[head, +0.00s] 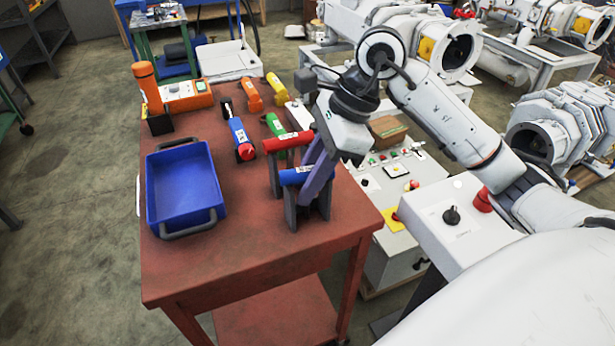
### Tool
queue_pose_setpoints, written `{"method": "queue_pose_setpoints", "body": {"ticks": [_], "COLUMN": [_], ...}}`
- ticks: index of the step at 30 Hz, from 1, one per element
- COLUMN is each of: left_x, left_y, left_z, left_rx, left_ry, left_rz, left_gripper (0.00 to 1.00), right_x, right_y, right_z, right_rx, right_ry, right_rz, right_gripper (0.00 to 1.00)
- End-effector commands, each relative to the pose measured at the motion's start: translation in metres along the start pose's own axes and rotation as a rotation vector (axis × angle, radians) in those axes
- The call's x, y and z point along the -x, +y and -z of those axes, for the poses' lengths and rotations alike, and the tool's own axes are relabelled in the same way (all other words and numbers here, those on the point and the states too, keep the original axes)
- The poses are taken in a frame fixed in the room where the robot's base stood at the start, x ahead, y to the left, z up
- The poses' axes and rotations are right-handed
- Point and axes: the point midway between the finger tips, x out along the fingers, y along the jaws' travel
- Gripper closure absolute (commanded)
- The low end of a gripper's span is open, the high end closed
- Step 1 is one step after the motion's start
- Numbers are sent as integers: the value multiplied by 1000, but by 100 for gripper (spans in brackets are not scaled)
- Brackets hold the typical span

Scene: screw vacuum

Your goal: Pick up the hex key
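I cannot single out the hex key for sure. On the red table stand a red-handled piece (288,142) and, nearer, a blue-handled piece (305,175), both on dark upright supports. My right gripper (310,188) reaches down from the right over these two, with a grey-purple finger crossing in front of the blue handle's right part. Whether it touches or grips anything is unclear. Further back lie small tools: a blue and red one (239,137), a green one (274,124), an orange one (250,95) and a yellow one (278,88). My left gripper is out of view.
A blue tray (214,206) with grey handles sits at the left of the red table (255,250). An orange cylinder (147,85) and an orange-white box (186,96) stand at the back left. A white control panel (410,178) adjoins on the right. The table's front is clear.

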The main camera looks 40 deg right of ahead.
Motion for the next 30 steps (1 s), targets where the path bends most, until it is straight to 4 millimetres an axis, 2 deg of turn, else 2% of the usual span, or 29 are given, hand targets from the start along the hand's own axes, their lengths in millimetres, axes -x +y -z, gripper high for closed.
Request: {"method": "queue_pose_setpoints", "body": {"ticks": [2,12,17,23,30], "left_x": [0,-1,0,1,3], "left_y": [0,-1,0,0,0], "left_z": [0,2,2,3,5], "left_rx": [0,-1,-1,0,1], "left_ry": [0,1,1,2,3], "left_rz": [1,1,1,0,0], "left_gripper": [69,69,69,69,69], "right_x": [0,1,9,34,72], "right_y": [0,0,-1,-1,-1], "right_z": [0,0,-4,-15,-32], "right_rx": [0,0,1,2,1], "right_ry": [0,-1,-1,-2,-3], "right_rz": [0,0,2,4,4], "right_gripper": [100,100,100,100,100]}}
